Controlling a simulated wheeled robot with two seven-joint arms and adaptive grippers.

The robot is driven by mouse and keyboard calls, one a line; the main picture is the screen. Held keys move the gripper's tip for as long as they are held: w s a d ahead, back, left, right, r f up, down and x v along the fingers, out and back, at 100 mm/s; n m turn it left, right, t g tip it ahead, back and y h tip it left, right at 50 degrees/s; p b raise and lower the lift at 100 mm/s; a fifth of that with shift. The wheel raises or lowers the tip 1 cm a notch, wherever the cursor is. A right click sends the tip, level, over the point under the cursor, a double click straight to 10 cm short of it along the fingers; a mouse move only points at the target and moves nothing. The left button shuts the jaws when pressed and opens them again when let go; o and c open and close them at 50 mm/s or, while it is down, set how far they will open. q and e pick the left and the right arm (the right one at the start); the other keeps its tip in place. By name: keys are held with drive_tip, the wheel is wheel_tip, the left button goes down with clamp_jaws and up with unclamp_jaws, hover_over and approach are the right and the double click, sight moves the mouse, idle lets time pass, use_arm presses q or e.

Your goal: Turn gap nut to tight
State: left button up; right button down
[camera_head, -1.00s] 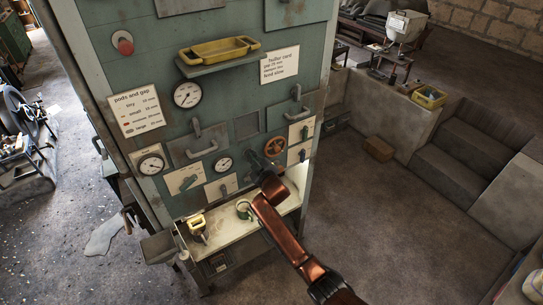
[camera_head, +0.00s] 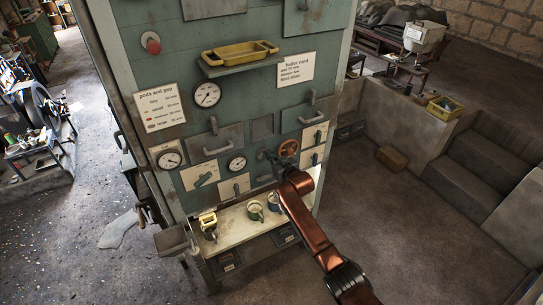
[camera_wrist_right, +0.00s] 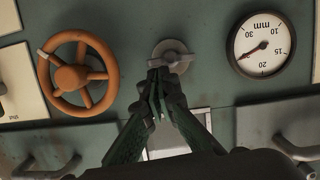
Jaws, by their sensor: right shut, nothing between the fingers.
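A grey round nut with a crossbar (camera_wrist_right: 172,54), which looks like the gap nut, is set in the green panel, between the orange handwheel and a dial marked mm (camera_wrist_right: 262,45) in the right wrist view. My right gripper (camera_wrist_right: 165,78) is shut and empty. Its fingertips overlap the near edge of the nut in that view; I cannot tell whether they touch it. In the head view my right gripper (camera_head: 268,157) is small and dark at the panel, beside the handwheel, and hides the nut. The mm dial (camera_head: 237,163) shows to its left. My left gripper is not in view.
The orange handwheel (camera_wrist_right: 77,75) is close beside the nut. Grey pull handles (camera_wrist_right: 40,165) stick out nearby. Below the panel, a shelf (camera_head: 236,230) holds mugs and a yellow-topped item (camera_head: 208,221). A yellow tray (camera_head: 240,54) sits higher. Open floor lies to the right.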

drive_tip(key=shift+d+r, duration=0.2)
drive_tip(key=shift+r, duration=0.1)
wheel_tip(320, 180, up, 4)
drive_tip(key=p, duration=0.3)
drive_tip(key=shift+f, duration=0.15)
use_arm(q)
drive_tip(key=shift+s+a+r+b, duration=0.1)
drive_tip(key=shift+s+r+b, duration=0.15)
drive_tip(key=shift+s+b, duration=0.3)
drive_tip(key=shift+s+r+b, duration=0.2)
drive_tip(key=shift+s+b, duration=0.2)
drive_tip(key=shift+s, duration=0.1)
use_arm(e)
drive_tip(key=v, duration=1)
drive_tip(key=shift+f, duration=0.2)
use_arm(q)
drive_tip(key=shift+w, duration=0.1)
